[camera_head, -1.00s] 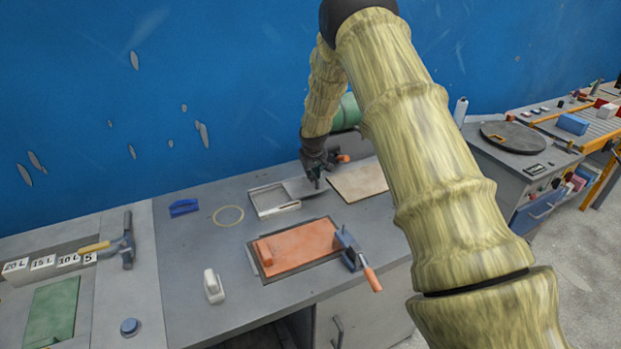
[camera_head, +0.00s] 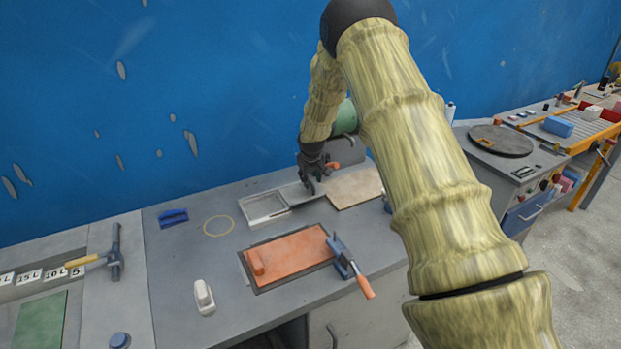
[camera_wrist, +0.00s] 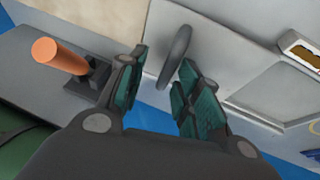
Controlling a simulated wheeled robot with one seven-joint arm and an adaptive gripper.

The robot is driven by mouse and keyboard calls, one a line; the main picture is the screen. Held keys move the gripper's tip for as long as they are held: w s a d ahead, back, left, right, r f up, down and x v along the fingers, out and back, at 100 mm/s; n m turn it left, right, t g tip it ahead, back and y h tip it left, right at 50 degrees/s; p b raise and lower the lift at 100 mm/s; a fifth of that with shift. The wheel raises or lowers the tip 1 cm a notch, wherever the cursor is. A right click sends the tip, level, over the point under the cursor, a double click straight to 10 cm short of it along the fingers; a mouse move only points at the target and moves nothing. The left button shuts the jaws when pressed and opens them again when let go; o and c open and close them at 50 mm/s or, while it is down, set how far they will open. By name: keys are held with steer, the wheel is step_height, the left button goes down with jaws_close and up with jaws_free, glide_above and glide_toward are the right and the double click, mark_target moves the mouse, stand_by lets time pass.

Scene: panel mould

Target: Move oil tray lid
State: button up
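The oil tray (camera_head: 246,211) is a pale rectangular frame on the grey bench near the blue wall. The flat grey lid (camera_head: 297,190) lies just right of it, partly hidden by my gripper. My gripper (camera_head: 316,180) is above the lid. In the wrist view the lid (camera_wrist: 225,40) is a pale plate with a grey curved handle (camera_wrist: 178,52). My gripper (camera_wrist: 160,75) is open there, its teal pads on either side of the handle. A gap shows on the left side; contact on the right is unclear.
A tan board (camera_head: 355,188) lies right of the lid. An orange panel (camera_head: 300,254) in a dark frame and an orange-handled clamp (camera_head: 358,280) lie in front. A blue block (camera_head: 173,217) and yellow ring (camera_head: 218,226) lie left. An orange-handled item (camera_wrist: 62,56) stands near my left finger.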

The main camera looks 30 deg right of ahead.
steer(key=shift+a, duration=0.15)
steer(key=shift+r, duration=0.2)
steer(key=v, duration=1.1)
steer(key=shift+s+r, duration=0.2)
